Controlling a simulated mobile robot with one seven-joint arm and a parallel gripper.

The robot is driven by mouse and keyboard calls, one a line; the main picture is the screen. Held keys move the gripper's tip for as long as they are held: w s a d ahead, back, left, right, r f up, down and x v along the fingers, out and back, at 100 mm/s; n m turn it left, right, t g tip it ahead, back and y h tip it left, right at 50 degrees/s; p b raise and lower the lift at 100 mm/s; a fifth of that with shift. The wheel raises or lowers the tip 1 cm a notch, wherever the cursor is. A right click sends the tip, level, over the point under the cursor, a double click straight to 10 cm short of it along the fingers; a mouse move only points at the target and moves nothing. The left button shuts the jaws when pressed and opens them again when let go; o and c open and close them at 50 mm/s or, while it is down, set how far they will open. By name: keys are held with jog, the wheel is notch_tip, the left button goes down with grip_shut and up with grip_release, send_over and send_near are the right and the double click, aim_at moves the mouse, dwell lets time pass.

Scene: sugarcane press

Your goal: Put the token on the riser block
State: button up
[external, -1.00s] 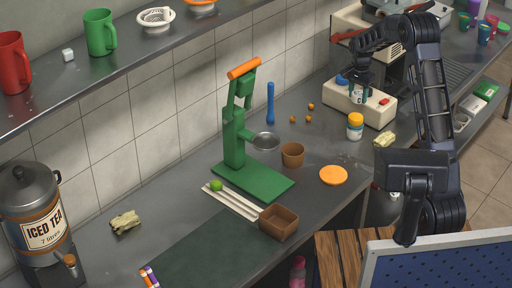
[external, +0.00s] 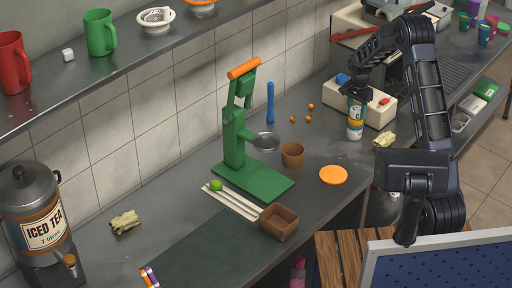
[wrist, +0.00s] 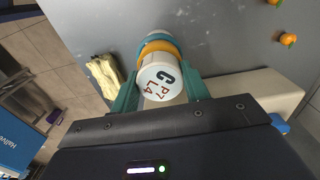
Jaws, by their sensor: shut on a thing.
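My gripper (wrist: 160,90) is shut on a white round piece with "C P7 L4" on its end, which looks like the token (wrist: 159,83). It is between the teal fingers. No thing is plainly marked as a riser block. A cream box (external: 376,112) with a blue and a red button stands just behind the jar.
A crumpled yellowish piece (external: 384,140) lies right of the jar. Small orange fruits (external: 308,118) lie to the left. A green press (external: 235,150), a brown cup (external: 292,154) and an orange disc (external: 333,175) stand or lie further left. The counter between jar and disc is clear.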

aim_at(357, 109)
jog(key=o, duration=1)
jog(key=shift+f, duration=0.1)
jog(key=shift+c, duration=0.2)
notch_tip(357, 109, up, 12)
jog(key=s+d+r+n+t, duration=0.15)
jog(key=s+d+r, duration=0.35)
jog(key=s+r, duration=0.55)
jog(key=s+d+r+n+t, duration=0.1)
jog(key=s+d+r+n, duration=0.15)
jog(key=s, duration=0.55)
jog(key=s+d+r+n, duration=0.15)
jog(key=s+r, duration=0.25)
jog(key=s, duration=0.4)
jog(key=s+d+r+n+t, duration=0.1)
jog(key=s+d+r, duration=0.2)
jog(key=s, duration=0.5)
jog(key=s+d+f+n+t, duration=0.1)
jog(key=s+f+n, duration=0.1)
jog(key=s, duration=1.1)
jog(key=shift+d+f, duration=0.15)
jog(key=shift+f, duration=0.1)
jog(key=shift+n, duration=0.25)
